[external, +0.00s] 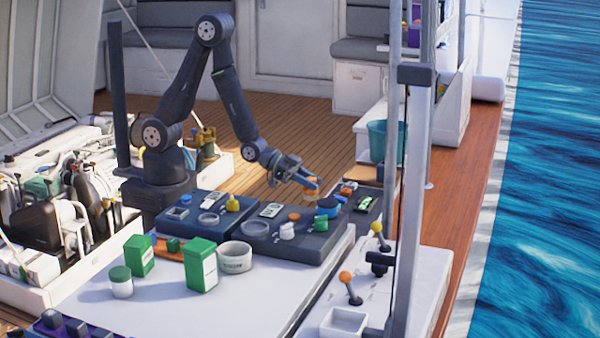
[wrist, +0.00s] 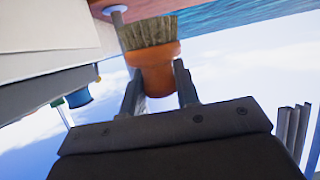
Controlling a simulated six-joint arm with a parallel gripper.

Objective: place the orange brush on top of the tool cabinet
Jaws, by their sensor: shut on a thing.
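The orange brush is between the fingers of my gripper (wrist: 157,82) in the wrist view. Its round orange body (wrist: 152,66) is gripped on both sides, and its brown bristles (wrist: 150,32) point away from my gripper. In the external view my gripper (external: 311,184) is shut on the brush (external: 312,189), over the far edge of the dark trays. The brush is small there, and I cannot tell its exact height above them. I cannot tell for sure which of the units in view is the tool cabinet.
Dark trays (external: 262,246) with several small parts lie on a white surface (external: 150,318). Green boxes (external: 201,268) and a grey ring (external: 235,257) stand in front. A teal bucket (external: 378,141) and white unit (external: 440,110) are behind. Grey poles (external: 408,200) stand at right.

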